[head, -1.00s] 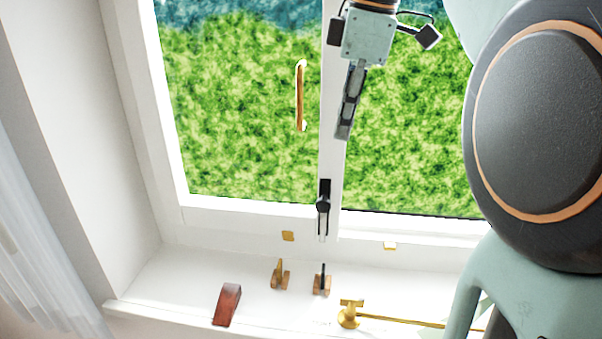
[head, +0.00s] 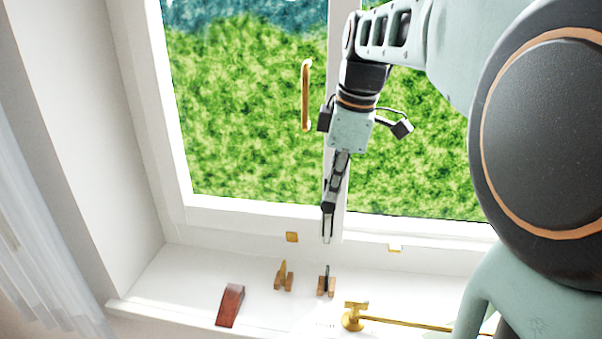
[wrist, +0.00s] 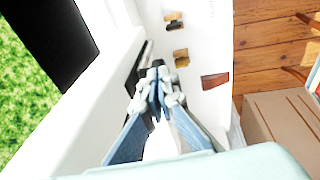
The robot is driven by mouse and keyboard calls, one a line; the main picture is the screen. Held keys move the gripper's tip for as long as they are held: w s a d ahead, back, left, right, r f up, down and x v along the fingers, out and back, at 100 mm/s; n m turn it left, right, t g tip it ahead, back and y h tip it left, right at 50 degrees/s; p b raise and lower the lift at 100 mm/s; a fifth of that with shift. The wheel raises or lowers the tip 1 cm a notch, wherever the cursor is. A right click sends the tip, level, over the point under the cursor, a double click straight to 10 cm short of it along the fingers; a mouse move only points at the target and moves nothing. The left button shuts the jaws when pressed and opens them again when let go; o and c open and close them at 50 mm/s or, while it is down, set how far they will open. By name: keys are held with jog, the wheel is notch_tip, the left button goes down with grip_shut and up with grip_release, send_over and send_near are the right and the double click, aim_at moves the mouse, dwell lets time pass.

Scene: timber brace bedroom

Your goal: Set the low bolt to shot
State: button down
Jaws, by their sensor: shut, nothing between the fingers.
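The low bolt (head: 327,230) is a black plate with a knob and a grey rod, low on the white post between the two window panes. My gripper (head: 329,205) is shut and empty, pointing down in front of the bolt, and hides its knob and most of its upper part. In the wrist view the bolt's dark plate (wrist: 134,78) shows just left of my gripper (wrist: 157,68). I cannot tell whether the fingertips touch the knob. The bolt's exact position is hidden.
A red-brown wedge (head: 230,305) and two small wooden pieces (head: 284,277) (head: 326,285) stand on the white sill. A brass stay (head: 400,324) lies along the sill at the right. A brass handle (head: 306,95) is on the left window.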

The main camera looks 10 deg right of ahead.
aim_at(332, 203)
dwell(0.3)
jog(key=shift+s+b+x, duration=0.15)
jog(key=shift+b+x, duration=0.5)
jog(key=shift+x, duration=0.25)
jog(key=shift+s+b+x, duration=0.15)
jog(key=shift+b+x, duration=0.45)
jog(key=shift+x, duration=0.3)
jog(key=shift+d, duration=0.15)
jog(key=shift+r, duration=0.15)
